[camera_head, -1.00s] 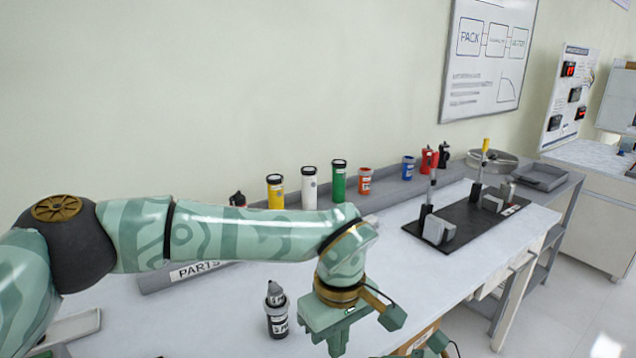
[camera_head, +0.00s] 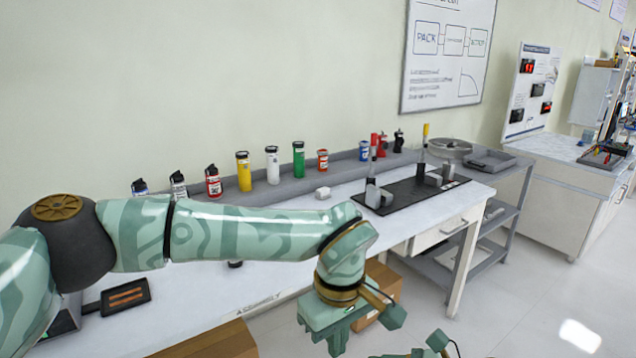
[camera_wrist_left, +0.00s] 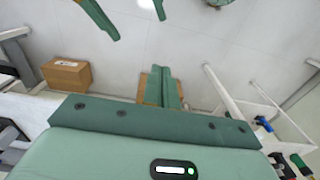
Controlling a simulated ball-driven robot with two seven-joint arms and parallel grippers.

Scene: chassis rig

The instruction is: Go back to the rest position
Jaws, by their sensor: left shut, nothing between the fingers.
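My left arm (camera_head: 220,232) reaches across the head view from the left, with its forearm bent down. A green part of my right arm (camera_head: 438,342) shows at the bottom of the head view. The state of its jaws cannot be made out.
A white table (camera_head: 300,200) stands behind my arm, with several bottles on its rear shelf and a black mat (camera_head: 420,200) at the right. A cardboard box (camera_head: 384,292) sits below, also in the left wrist view (camera_wrist_left: 66,73). Floor at the right is clear.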

